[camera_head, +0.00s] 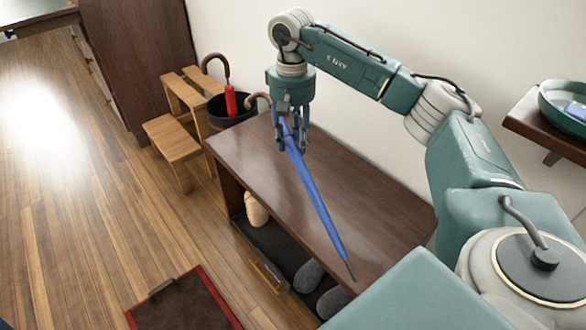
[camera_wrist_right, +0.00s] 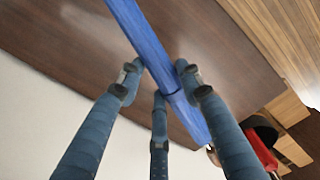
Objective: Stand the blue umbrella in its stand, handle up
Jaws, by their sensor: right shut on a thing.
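The blue umbrella (camera_head: 318,205) is furled and slants over the dark wooden bench, its tip toward the lower right. A curved brown handle (camera_head: 257,97) shows at its upper end, left of my right gripper. My right gripper (camera_head: 291,145) is shut on the umbrella near its handle end; in the wrist view its three fingers (camera_wrist_right: 158,82) are around the blue cloth (camera_wrist_right: 145,38). I cannot tell whether the tip touches the bench. The black round stand (camera_head: 218,119) is on the floor past the bench's far end, with a red umbrella (camera_head: 230,100) upright in it. My left gripper is out of view.
The bench (camera_head: 265,175) has a clear top and holds shoes on a shelf below. A wooden step stool (camera_head: 172,138) is beside the stand, left. A dark cabinet (camera_head: 135,60) and the wall (camera_head: 235,30) bound the stand's area. A wall shelf (camera_head: 545,125) holds a bowl.

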